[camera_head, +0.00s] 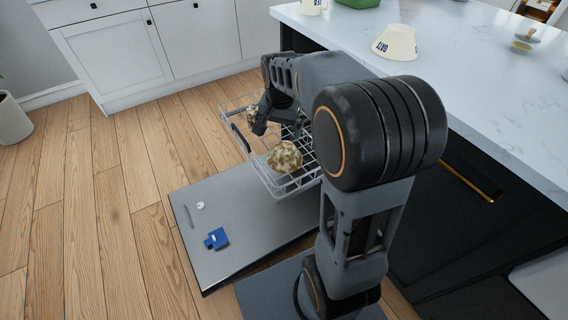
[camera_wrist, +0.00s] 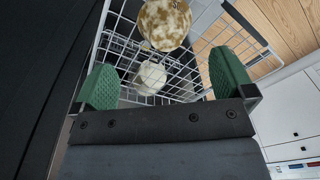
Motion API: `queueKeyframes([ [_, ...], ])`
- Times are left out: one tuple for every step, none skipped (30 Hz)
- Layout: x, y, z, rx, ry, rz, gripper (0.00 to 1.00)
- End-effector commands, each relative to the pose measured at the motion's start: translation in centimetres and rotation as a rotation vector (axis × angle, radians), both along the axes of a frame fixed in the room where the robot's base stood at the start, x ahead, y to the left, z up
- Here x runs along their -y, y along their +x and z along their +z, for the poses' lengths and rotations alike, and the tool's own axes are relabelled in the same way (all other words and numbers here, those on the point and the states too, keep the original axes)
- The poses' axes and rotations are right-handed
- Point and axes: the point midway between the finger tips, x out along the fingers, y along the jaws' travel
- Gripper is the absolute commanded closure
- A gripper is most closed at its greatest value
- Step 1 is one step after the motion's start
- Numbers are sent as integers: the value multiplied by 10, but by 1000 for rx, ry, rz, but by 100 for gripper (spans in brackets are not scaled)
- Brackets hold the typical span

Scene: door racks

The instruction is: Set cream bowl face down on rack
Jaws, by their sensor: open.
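My gripper (camera_wrist: 165,80) points down over the pulled-out wire rack (camera_head: 272,187), its two green fingers apart. In the wrist view, a small cream rounded item (camera_wrist: 150,77), seemingly a bowl, sits in the rack between and below the fingers. Nothing shows between it and the fingers; whether it faces down is hard to tell. My arm hides it in the head view. A cream bowl (camera_head: 395,43) with dark, upside-down lettering stands on the counter, wide rim down, apart from my gripper.
A brown-speckled bowl (camera_head: 285,157) sits in the rack beside my gripper. A second speckled item (camera_head: 252,115) shows at the rack's far left. The open door (camera_head: 232,262) holds a blue item (camera_head: 216,238). The counter (camera_head: 480,95) also holds a cream mug (camera_head: 312,6).

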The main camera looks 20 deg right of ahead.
Motion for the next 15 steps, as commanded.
queueKeyframes([
  [-11, -22, 6, 26, -10, 93, 0],
  [-17, -34, 8, 37, -18, 150, 0],
  [-23, -49, 9, 53, -27, 223, 0],
  [-28, -60, 9, 64, -33, 273, 0],
  [-32, -70, 9, 75, -41, 325, 0],
  [-37, -84, 8, 88, -51, 388, 0],
  [-40, -93, 6, 98, -58, 432, 0],
  [-43, -101, 4, 106, -64, 474, 0],
  [-46, -112, 2, 116, -74, 524, 0],
  [-48, -119, 0, 124, -79, 558, 0],
  [-50, -125, -2, 130, -85, 588, 0],
  [-52, -132, -4, 137, -91, 623, 0],
  [-53, -136, -6, 141, -96, 644, 0],
  [-54, -140, -8, 144, -99, 664, 0],
  [-55, -144, -9, 148, -103, 683, 0],
])
